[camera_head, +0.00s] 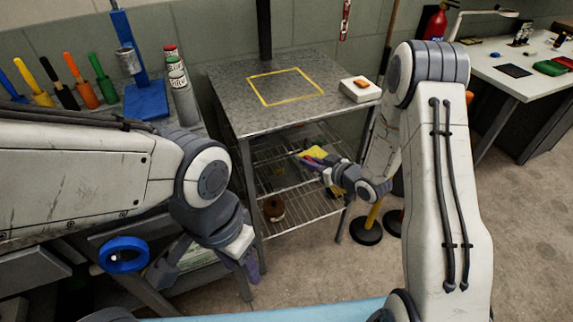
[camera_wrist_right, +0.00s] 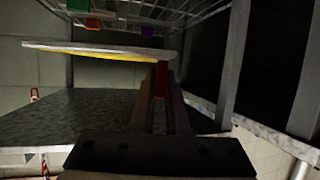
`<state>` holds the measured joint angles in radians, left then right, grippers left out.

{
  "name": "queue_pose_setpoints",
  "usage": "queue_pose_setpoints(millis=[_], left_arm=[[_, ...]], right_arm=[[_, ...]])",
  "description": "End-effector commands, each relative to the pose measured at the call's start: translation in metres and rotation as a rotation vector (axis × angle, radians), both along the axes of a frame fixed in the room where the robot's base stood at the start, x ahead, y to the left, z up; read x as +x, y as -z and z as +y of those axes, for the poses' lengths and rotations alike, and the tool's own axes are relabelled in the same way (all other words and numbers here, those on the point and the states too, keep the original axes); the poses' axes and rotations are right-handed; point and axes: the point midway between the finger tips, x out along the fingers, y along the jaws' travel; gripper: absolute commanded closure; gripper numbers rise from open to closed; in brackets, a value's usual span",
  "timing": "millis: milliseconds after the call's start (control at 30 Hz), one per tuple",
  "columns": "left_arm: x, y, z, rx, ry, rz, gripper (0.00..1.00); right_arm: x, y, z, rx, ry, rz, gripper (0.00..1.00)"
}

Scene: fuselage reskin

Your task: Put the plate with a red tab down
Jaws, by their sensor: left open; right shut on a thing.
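My right gripper (camera_head: 321,163) is in front of the grey metal stand, below its top and by the upper wire shelf. In the right wrist view my right gripper (camera_wrist_right: 161,88) is shut on the red tab (camera_wrist_right: 161,75) of a thin plate. The plate (camera_wrist_right: 95,49) has a pale face and a yellow face, and extends left from the tab. In the head view the plate shows as a small yellow patch (camera_head: 314,152); whether it touches the shelf cannot be told. My left gripper (camera_head: 247,267) is open, low in front of the stand, partly hidden by its own wrist.
The stand's top (camera_head: 228,84) bears a yellow square outline (camera_head: 286,87) and a white box (camera_head: 360,90) with an orange item. Wire shelves (camera_head: 283,190) lie below; a brown roll (camera_head: 273,208) sits lower. Stand legs flank the opening. A white desk (camera_head: 500,68) stands right.

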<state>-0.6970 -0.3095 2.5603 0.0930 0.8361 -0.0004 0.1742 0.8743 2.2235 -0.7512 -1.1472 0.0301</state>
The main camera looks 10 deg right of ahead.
Motion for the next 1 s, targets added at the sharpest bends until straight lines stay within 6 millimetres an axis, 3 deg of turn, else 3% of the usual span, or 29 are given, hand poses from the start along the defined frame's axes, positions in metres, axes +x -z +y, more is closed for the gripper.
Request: queue_pose_setpoints(millis=[33, 233, 467, 1000], left_arm=[[0.0, 0.031, 0.0, 0.0, 0.0, 0.0, 0.5], [0.0, 0.064, 0.0, 0.0, 0.0, 0.0, 0.5], [0.0, 0.073, 0.0, -0.001, 0.0, -0.001, 0.5], [0.0, 0.082, 0.0, -0.001, 0.0, -0.001, 0.5]], right_arm=[[0.01, 0.019, 0.016, 0.0, 0.036, -0.007, 1.0], [0.029, 0.027, 0.047, 0.0, 0.186, -0.005, 1.0], [0.038, 0.031, 0.062, -0.001, 0.246, 0.0, 1.0], [0.118, 0.092, 0.127, -0.001, 0.249, -0.001, 1.0]])
